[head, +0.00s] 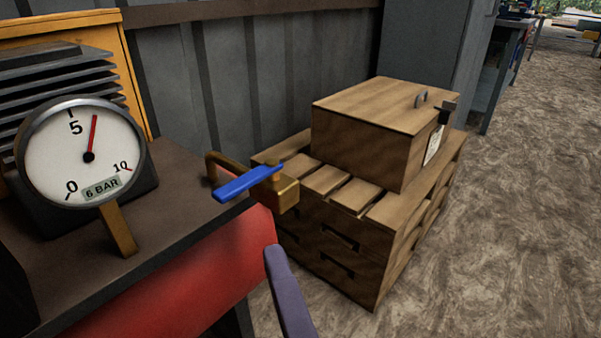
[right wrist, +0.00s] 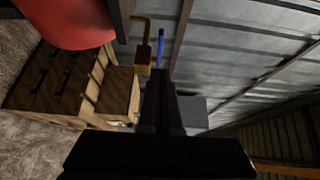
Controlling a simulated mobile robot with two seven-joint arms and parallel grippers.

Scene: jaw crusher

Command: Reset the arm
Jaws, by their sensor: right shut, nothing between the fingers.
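My right gripper (head: 276,258) shows at the bottom of the head view as a dark purple-grey finger, pointing up towards the valve. In the right wrist view its fingers (right wrist: 165,100) are shut together with nothing between them. A valve with a blue lever (head: 248,183) and a brass body (head: 287,195) sits beyond the fingertips in the head view. The blue lever (right wrist: 160,47) also shows past the fingertips in the right wrist view. I see no contact between gripper and valve. My left gripper is not in view.
A red tank (head: 190,285) and a dark top plate with a pressure gauge (head: 60,160) stand at the left; its needle is just past 5. A wooden box (head: 365,130) rests on stacked pallets (head: 345,250). A corrugated wall (head: 240,80) stands behind. Ground at the right (head: 500,230) is clear.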

